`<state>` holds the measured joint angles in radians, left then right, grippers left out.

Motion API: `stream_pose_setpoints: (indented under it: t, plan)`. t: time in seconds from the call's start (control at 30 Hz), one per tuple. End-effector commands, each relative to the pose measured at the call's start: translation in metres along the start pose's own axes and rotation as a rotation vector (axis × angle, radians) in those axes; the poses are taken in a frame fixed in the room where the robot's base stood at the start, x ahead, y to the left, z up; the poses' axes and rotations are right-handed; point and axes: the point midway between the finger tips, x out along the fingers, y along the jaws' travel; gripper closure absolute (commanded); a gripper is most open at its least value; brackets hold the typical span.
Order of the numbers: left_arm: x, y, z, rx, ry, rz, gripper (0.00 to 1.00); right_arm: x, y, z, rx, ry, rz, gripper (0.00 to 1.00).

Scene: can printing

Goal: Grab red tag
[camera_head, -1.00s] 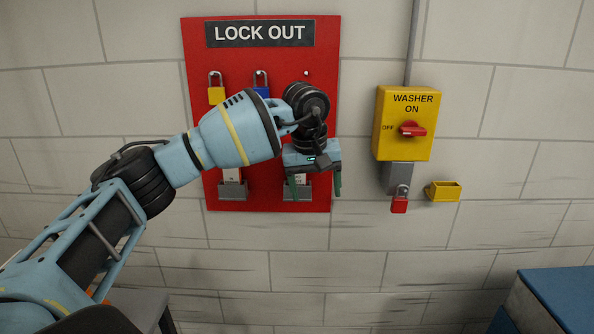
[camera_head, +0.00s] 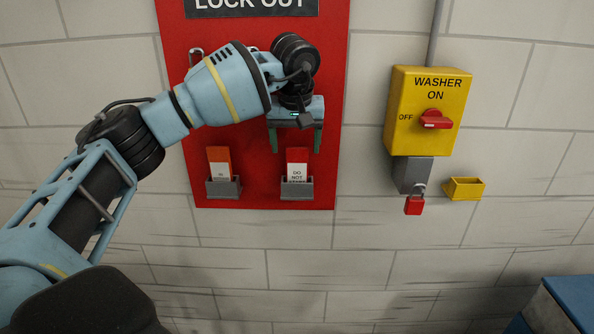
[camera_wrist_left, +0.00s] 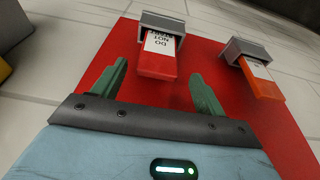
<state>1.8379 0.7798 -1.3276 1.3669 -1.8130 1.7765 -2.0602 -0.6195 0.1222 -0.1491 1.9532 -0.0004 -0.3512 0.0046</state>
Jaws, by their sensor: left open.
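The red tag (camera_head: 297,156) has a white label reading "DO NOT" and stands in a grey holder (camera_head: 296,189) low on the red lock out board. My left gripper (camera_head: 297,142) is open and empty, fingers pointing down, just above the red tag's top. In the left wrist view the red tag (camera_wrist_left: 158,62) lies ahead of the two green fingers (camera_wrist_left: 160,85), roughly between their lines, and I see no contact. My right gripper is not in view.
An orange tag (camera_head: 218,156) sits in another grey holder to the left. At right are a yellow washer switch box (camera_head: 429,90), a red padlock (camera_head: 414,205) hanging below it and a small yellow bin (camera_head: 464,188). A blue-topped object (camera_head: 572,300) stands at lower right.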

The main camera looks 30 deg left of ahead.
Motion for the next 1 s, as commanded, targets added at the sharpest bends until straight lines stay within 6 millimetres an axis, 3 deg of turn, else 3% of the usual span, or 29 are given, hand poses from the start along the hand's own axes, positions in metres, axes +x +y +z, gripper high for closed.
stream_pose_setpoints:
  t: [0.1, 0.37, 0.7, 0.97, 1.0]
  plan:
    - [0.012, -0.001, 0.000, -0.001, 0.000, -0.001, 0.27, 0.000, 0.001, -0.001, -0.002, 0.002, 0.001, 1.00]
    - [0.022, 0.001, 0.002, 0.000, 0.001, 0.000, 0.27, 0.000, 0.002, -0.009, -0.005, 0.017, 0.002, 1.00]
    - [0.062, 0.004, 0.007, -0.001, 0.001, 0.001, 0.27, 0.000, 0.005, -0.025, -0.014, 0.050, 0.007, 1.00]
    - [0.066, 0.004, 0.007, 0.000, 0.000, 0.000, 0.27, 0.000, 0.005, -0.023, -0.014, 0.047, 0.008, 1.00]
    - [0.066, 0.004, 0.007, 0.000, 0.000, 0.000, 0.31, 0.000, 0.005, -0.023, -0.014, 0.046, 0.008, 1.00]
